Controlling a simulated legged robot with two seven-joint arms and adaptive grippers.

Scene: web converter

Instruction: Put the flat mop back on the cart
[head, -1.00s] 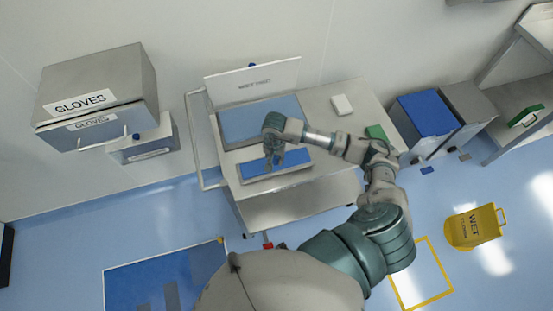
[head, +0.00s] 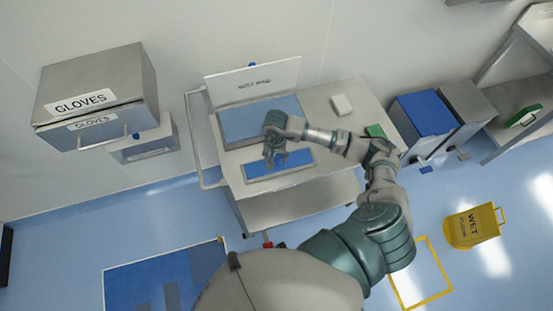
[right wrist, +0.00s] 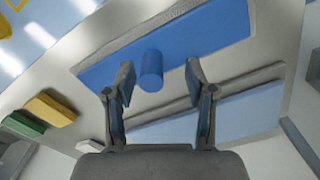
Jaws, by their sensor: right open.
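The flat mop is a long blue pad (head: 296,165) with a short blue upright handle (right wrist: 151,70), lying flat along the front of the cart top (head: 318,122). In the right wrist view the pad (right wrist: 215,30) shows at the top. My right gripper (head: 273,163) is over the pad. In the wrist view its fingers (right wrist: 159,74) are open, with the handle between and just past the tips, with gaps at both sides. It holds nothing. My left gripper is not in view.
Behind the mop, the cart has a light blue recessed area (head: 240,124) and an upright white sign panel (head: 253,82). A cart rail (head: 192,140) is at left. A yellow wet-floor sign (head: 472,227) stands on the floor.

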